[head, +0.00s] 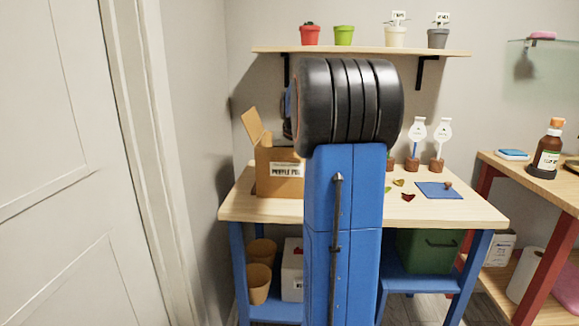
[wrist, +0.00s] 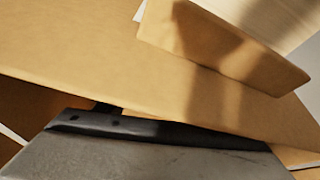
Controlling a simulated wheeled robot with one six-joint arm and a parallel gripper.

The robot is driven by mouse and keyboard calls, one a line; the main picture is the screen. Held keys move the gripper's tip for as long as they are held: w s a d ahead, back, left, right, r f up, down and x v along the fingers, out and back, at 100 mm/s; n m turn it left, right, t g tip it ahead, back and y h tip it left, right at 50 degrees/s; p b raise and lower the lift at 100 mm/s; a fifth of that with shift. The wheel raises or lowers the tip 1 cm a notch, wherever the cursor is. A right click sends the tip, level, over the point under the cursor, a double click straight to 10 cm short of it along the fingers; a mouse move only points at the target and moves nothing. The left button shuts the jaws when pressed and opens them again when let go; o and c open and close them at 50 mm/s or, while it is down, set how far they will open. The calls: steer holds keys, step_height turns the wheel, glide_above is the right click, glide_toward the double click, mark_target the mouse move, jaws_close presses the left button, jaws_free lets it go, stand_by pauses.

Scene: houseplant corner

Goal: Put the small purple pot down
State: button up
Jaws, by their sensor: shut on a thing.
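An open cardboard box (head: 279,172) stands at the left of the wooden table, with a flap raised and a label that partly reads "PURPLE PO". Its brown cardboard (wrist: 90,45) fills most of the wrist view, with a flap (wrist: 225,50) at the top right. My gripper (wrist: 160,142) shows as a dark grey body at the bottom of the wrist view, close against the cardboard. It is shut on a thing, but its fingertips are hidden. The small purple pot shows in neither view. In the head view my arm hides the gripper and part of the box.
The table (head: 450,210) holds a blue mat (head: 439,190), dry leaves and two white plant labels in brown bases (head: 416,140). A shelf (head: 440,53) above carries red, green, cream and grey pots. A brown bottle (head: 547,155) stands on the right-hand bench.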

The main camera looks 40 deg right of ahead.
steer(key=o, duration=1.3)
steer(key=shift+r, duration=0.3)
steer(key=v, duration=1.2)
steer(key=shift+w+r, duration=0.1)
